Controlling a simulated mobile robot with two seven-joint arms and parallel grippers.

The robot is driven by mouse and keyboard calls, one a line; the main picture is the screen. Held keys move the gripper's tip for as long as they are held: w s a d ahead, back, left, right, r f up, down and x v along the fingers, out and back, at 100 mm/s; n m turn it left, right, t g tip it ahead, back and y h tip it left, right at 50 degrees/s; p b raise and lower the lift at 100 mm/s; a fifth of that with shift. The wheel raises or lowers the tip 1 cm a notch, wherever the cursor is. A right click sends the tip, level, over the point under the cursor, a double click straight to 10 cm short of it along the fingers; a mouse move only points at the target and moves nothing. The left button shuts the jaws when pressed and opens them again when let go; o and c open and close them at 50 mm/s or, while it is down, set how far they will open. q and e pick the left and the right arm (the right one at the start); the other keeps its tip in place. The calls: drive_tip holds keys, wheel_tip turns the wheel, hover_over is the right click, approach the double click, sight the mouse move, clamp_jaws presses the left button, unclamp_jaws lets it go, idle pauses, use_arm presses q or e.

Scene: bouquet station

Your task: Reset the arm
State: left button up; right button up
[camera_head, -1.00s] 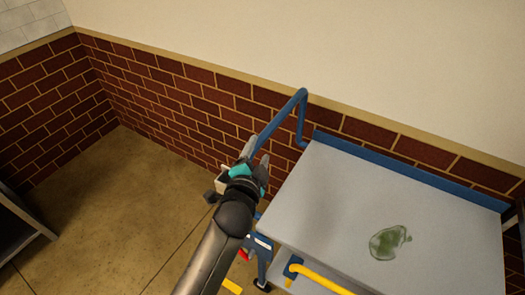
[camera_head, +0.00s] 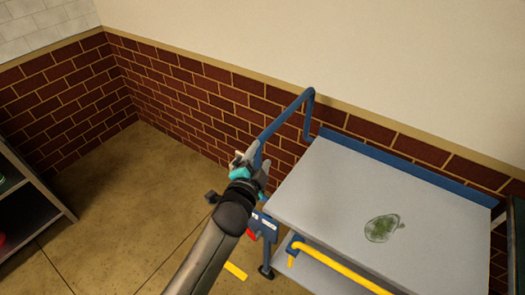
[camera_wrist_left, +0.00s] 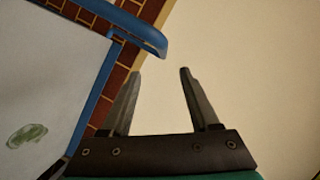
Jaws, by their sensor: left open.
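My left arm comes in from the bottom of the head view. My left gripper (camera_head: 246,160) is raised beside the left end of a grey-topped cart with a blue frame (camera_head: 320,205). In the left wrist view its two fingers (camera_wrist_left: 157,100) are apart with nothing between them. Past the fingers are the pale wall and the cart's blue handle (camera_wrist_left: 130,27). My right gripper is not in view.
A clear, green-tinged item (camera_head: 382,228) lies on the cart top and also shows in the left wrist view (camera_wrist_left: 27,136). A yellow bar (camera_head: 340,268) runs along the cart's front. A grey shelf (camera_head: 35,210) stands at far left.

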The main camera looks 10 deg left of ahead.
use_arm(q)
drive_tip(key=s+a+f+n+g+b, duration=0.15)
drive_tip(key=s+f, duration=0.35)
drive_tip(key=f, duration=0.5)
drive_tip(key=s+f+n+g+b, duration=0.1)
drive_tip(key=s+f+g, duration=0.2)
drive_tip(key=s+f, duration=0.55)
drive_tip(key=s+f+n+g+b, duration=0.2)
drive_tip(key=f+g, duration=0.1)
drive_tip(key=f, duration=1)
drive_tip(key=s+a+f+n+g+b, duration=0.1)
drive_tip(key=s+f+g, duration=0.1)
drive_tip(key=s+f, duration=0.4)
drive_tip(key=s+a+f+n+g+b, duration=0.1)
drive_tip(key=s+f, duration=0.5)
drive_tip(key=s, duration=0.8)
drive_tip(key=s+a+f+n+g+b, duration=0.1)
drive_tip(key=s+a+f+n+g, duration=0.2)
drive_tip(key=s, duration=0.8)
wheel_tip(320, 180, down, 3)
drive_tip(key=shift+r+g+y+b, duration=0.1)
drive_tip(key=shift+g+y+b, duration=0.2)
drive_tip(key=shift+g, duration=0.25)
drive_tip(key=shift+c, duration=0.4)
